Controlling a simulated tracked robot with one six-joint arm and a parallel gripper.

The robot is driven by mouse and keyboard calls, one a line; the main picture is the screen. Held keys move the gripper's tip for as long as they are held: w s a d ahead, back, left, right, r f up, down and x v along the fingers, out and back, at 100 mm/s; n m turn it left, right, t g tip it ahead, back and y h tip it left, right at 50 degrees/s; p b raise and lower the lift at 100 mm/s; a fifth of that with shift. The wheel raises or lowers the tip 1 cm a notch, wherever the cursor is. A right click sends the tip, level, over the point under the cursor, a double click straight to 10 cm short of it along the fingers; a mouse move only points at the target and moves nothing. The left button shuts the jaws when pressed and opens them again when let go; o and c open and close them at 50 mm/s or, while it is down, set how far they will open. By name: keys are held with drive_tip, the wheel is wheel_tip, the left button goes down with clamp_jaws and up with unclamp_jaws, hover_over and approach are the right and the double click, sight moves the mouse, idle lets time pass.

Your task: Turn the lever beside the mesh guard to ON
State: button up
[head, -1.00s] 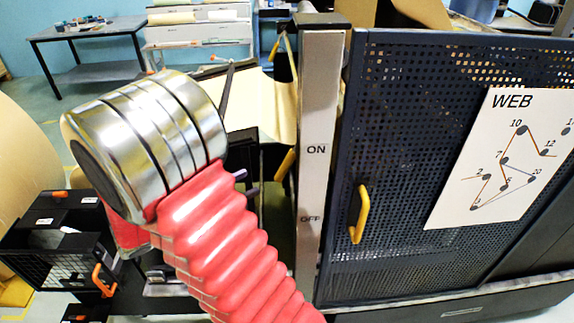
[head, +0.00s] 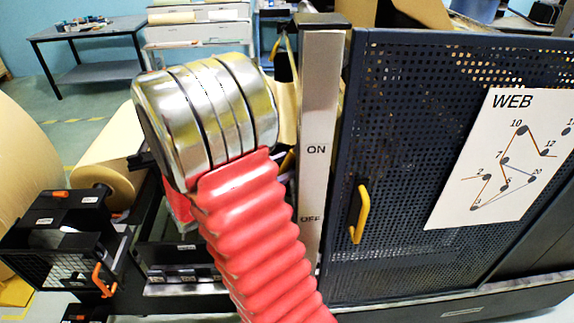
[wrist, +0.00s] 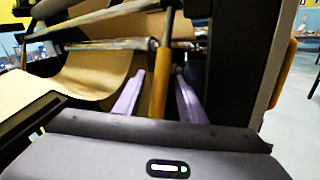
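The mesh guard (head: 415,110) is a dark perforated panel in the head view. A pale upright post (head: 319,110) at its left bears ON above OFF. In the wrist view, a yellow-orange bar, apparently the lever (wrist: 160,90), runs between the two lilac fingers of my gripper (wrist: 159,78). The fingers are open, one on each side of the bar, with a gap visible on both sides. In the head view my arm hides the fingers and most of the lever, so I cannot tell from there which label it is at.
A yellow handle (head: 361,212) sticks out from the guard, right of the post. A black box with an orange handle (head: 102,280) and a kraft roll (head: 118,165) stand at the left. A grey table (head: 85,45) is at the back.

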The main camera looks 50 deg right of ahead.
drive_tip(key=shift+s+d, duration=0.2)
drive_tip(key=shift+d, duration=0.35)
drive_tip(key=shift+c, duration=0.3)
clamp_jaws()
drive_tip(key=shift+d, duration=0.15)
